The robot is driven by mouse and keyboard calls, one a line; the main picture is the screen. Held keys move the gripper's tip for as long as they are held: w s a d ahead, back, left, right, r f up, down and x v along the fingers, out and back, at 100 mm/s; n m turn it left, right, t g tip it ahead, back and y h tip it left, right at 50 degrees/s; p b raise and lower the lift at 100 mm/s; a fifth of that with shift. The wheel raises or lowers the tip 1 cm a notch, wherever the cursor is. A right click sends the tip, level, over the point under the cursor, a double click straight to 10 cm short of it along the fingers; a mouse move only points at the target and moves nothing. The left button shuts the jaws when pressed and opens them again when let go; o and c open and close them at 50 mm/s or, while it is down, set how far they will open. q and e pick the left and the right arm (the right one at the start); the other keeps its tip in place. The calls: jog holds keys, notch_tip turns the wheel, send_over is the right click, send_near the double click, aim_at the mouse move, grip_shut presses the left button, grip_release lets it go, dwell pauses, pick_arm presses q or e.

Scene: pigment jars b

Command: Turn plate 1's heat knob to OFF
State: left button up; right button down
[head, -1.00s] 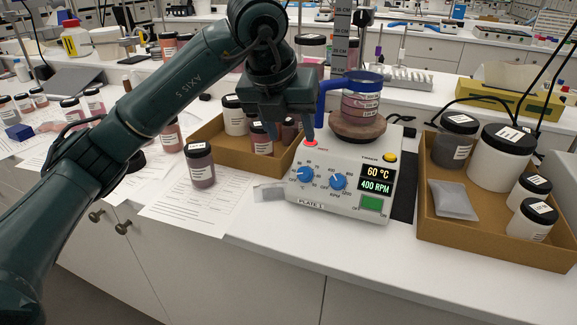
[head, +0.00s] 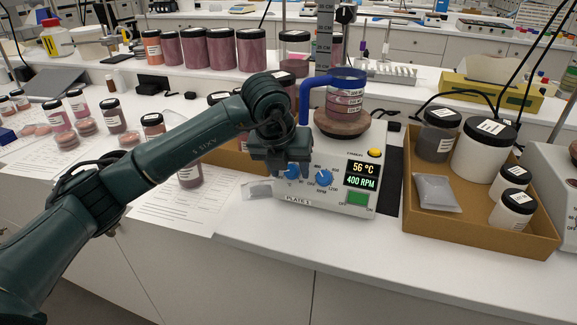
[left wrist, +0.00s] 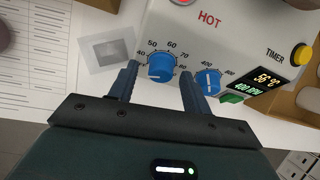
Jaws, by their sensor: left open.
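Plate 1 (head: 335,205) is a white hotplate whose display (head: 362,175) reads 56 °C and 400 RPM. My left gripper (head: 287,168) is at the front panel. In the left wrist view its open fingers (left wrist: 159,72) stand on either side of the heat knob, with visible gaps. The blue RPM knob (left wrist: 207,82) is just right of the right finger.
A brown tray (head: 480,226) of jars is at right, and another is behind my arm. A single jar (head: 190,174) stands on papers at left. A red HOT light (left wrist: 183,2) shows.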

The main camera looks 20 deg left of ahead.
pick_arm(q)
jog(key=shift+c, duration=0.6)
jog(key=c, duration=0.9)
jog(key=shift+f+n+b, duration=0.25)
jog(key=shift+n+b, duration=0.25)
jog(key=shift+b, duration=0.25)
jog(key=shift+n+h+b, duration=0.4)
jog(key=shift+b, duration=0.05)
jog(key=shift+r+n, duration=0.1)
jog(key=shift+n, duration=0.2)
jog(key=shift+r, duration=0.1)
jog(key=shift+h, duration=0.3)
pick_arm(e)
jog(key=shift+w+a+f, duration=0.15)
jog(key=shift+w+f, duration=0.1)
jog(key=shift+f, duration=0.3)
pick_arm(q)
jog(key=o, duration=1)
pick_arm(e)
jog(key=shift+m, duration=0.3)
